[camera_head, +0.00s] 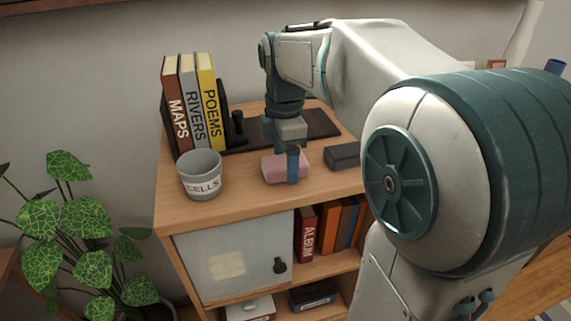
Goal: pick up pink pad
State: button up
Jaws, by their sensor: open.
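The pink pad (273,169) lies on the wooden cabinet top, near its front edge. My gripper (292,166) points down over the pad. One blue finger shows in front of the pad's right part and hides some of it. The other finger is hidden, so I cannot tell whether the jaws touch the pad. The gripper is open.
A grey cup marked CELLS (202,175) stands left of the pad. Upright books (195,105) stand behind the cup. A dark grey block (343,157) lies right of the pad. A dark mat (322,124) lies behind. A leafy plant (85,235) stands left of the cabinet (180,222).

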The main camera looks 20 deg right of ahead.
jog(key=shift+f, duration=0.6)
jog(key=c, duration=1)
jog(key=shift+r, duration=0.15)
jog(key=shift+r, duration=0.3)
jog(key=r, duration=0.3)
jog(key=shift+d+r+b, duration=0.25)
jog(key=shift+b, duration=0.1)
jog(key=d+r, duration=0.2)
jog(key=d, duration=0.1)
jog(key=d+r, duration=0.2)
jog(key=d, duration=0.2)
jog(key=d+r, duration=0.2)
jog(key=d, duration=0.2)
jog(key=shift+r+b, duration=0.3)
jog(key=shift+b, duration=0.05)
